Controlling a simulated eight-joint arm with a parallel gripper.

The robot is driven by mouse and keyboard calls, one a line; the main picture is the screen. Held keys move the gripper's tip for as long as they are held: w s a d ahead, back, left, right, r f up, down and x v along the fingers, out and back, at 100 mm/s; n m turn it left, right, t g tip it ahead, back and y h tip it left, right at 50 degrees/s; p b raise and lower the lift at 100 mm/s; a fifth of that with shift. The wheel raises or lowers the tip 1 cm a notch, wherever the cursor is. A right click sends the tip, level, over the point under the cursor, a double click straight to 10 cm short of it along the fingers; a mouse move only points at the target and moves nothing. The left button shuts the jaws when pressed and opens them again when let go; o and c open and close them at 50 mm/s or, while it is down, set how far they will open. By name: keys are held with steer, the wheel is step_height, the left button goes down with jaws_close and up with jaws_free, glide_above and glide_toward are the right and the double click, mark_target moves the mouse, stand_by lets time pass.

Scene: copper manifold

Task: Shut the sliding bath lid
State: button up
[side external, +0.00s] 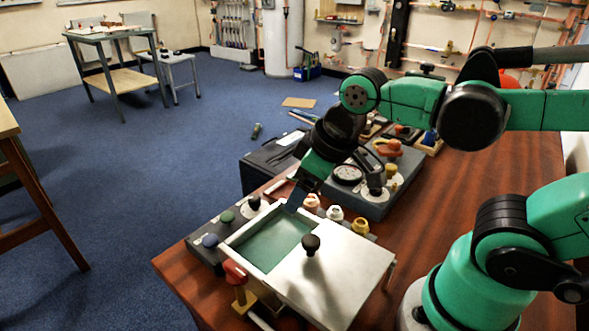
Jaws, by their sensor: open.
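The bath (240,255) is a pale rectangular box with a green interior at the front of the table. Its sliding lid (345,275) is a flat pale metal plate with a black round knob (311,244) standing on it. The lid lies over the right part of the bath, and the left part is uncovered. My gripper (294,203) is open at the bath's far edge, up and to the left of the knob and apart from it. Its fingertips are small and dark here, and whether they touch the rim cannot be told.
A row of coloured knobs (227,216) stands left of the bath. A red-topped valve (235,272) is close at its front left. Several fittings (335,213) stand behind it, and a grey box with dials (378,203) is farther back. Table to the right (450,190) is clear.

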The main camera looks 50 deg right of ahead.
mark_target(311, 239)
steer(key=s+a+n+g, duration=0.1)
steer(key=n, duration=0.1)
steer(key=s+a+r+n+g, duration=0.1)
steer(key=n+g, duration=0.1)
steer(key=s+a+n+g, duration=0.1)
steer(key=shift+s+a+r+n, duration=0.15)
steer(key=shift+s+n, duration=0.15)
steer(key=shift+n, duration=0.1)
steer(key=shift+s+a+g, duration=0.1)
steer(key=shift+s+g, duration=0.05)
steer(key=shift+g, duration=0.25)
steer(key=shift+f, duration=2.7)
jaws_close()
